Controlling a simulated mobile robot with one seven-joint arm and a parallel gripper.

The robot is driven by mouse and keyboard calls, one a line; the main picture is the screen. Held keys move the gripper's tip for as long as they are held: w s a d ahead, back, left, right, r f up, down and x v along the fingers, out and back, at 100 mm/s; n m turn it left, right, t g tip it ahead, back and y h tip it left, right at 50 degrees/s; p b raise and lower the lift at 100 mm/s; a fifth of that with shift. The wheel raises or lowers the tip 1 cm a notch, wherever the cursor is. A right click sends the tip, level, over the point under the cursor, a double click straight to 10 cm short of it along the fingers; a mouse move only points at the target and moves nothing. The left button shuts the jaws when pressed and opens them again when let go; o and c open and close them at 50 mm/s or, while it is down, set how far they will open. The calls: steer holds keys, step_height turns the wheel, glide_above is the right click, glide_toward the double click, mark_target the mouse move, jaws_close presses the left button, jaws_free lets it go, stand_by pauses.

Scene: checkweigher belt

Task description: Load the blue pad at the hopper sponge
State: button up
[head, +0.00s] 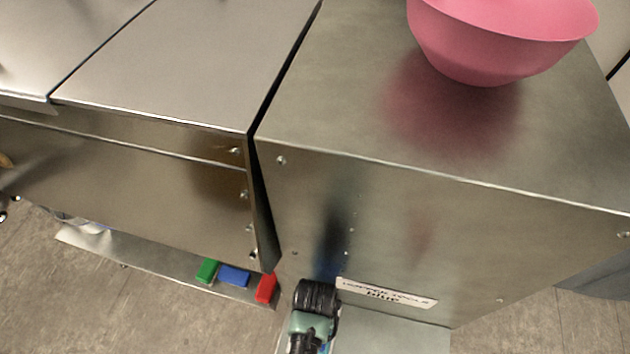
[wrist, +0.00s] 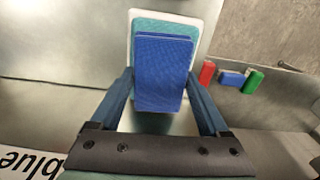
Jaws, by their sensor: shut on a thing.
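My gripper (wrist: 160,82) is shut on a blue pad (wrist: 163,92), a textured block held between the two dark blue fingers in the wrist view. Beyond the pad lies a teal sponge (wrist: 165,25) in a white-rimmed tray (wrist: 132,25). The pad overlaps most of the sponge in this view; I cannot tell whether they touch.
A label (head: 387,292) ending in "blue" is on the metal cabinet (head: 340,215). Green (head: 207,270), blue (head: 234,275) and red (head: 266,287) blocks sit on a low metal shelf (head: 140,262) to the left. A pink bowl (head: 500,40) stands on the cabinet top.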

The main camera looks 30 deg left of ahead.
steer(key=shift+f+b, duration=0.5)
steer(key=shift+f, duration=0.55)
stand_by(1.9)
step_height(320, 180, up, 7)
steer(key=p, duration=0.7)
steer(key=shift+r, duration=0.1)
stand_by(0.7)
